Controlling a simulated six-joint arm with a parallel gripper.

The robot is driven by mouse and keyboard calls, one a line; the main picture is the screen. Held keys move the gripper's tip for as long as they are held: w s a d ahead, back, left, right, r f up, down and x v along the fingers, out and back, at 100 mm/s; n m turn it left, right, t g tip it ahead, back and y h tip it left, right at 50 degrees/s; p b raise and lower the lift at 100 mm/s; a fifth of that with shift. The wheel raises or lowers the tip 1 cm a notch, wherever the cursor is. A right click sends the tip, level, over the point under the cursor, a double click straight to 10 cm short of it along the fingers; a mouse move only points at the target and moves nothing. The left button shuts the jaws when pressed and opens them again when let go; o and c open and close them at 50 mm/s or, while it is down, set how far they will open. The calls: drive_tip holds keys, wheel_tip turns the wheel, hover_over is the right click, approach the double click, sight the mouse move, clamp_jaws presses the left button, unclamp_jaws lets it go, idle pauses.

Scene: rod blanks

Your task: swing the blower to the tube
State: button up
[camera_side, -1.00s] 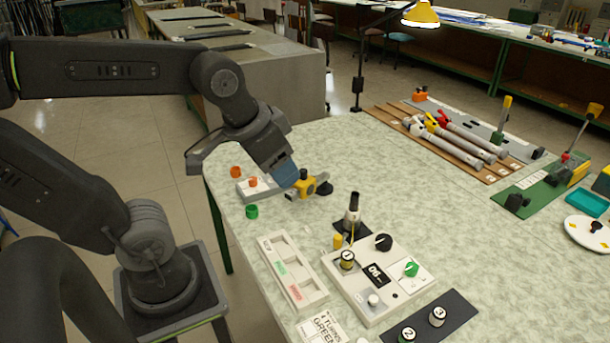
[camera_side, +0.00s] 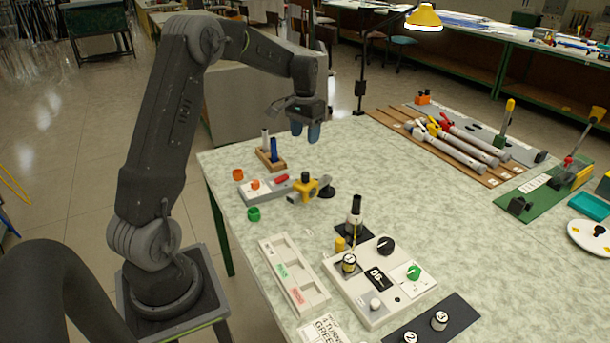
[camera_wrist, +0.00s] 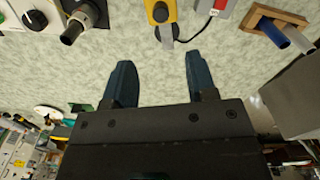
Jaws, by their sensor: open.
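A yellow clamp-like unit (camera_side: 306,190) with a grey metal bar and a black round knob stands on the table; it also shows at the top of the wrist view (camera_wrist: 162,14). A black upright unit with a pale collar (camera_side: 355,210) stands behind the control box, also in the wrist view (camera_wrist: 84,16). I cannot tell which one is the blower. A blue tube (camera_side: 274,148) and a pale tube (camera_side: 265,140) stand in a wooden block. My gripper (camera_side: 306,133) is open and empty, raised above the table beyond the yellow unit; its two blue fingers show in the wrist view (camera_wrist: 160,65).
A grey strip with a red switch (camera_side: 281,179) lies beside the yellow unit. Orange and green rings are nearby. A control box (camera_side: 376,280) and a white tray (camera_side: 292,275) stand in front. Long rods (camera_side: 455,145) lie on a rack at right. Mid-table is clear.

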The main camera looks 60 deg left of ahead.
sight(305, 173)
wheel_tip(305, 173, down, 14)
drive_tip(key=shift+r, duration=0.1)
idle(0.5)
clamp_jaws()
idle(0.3)
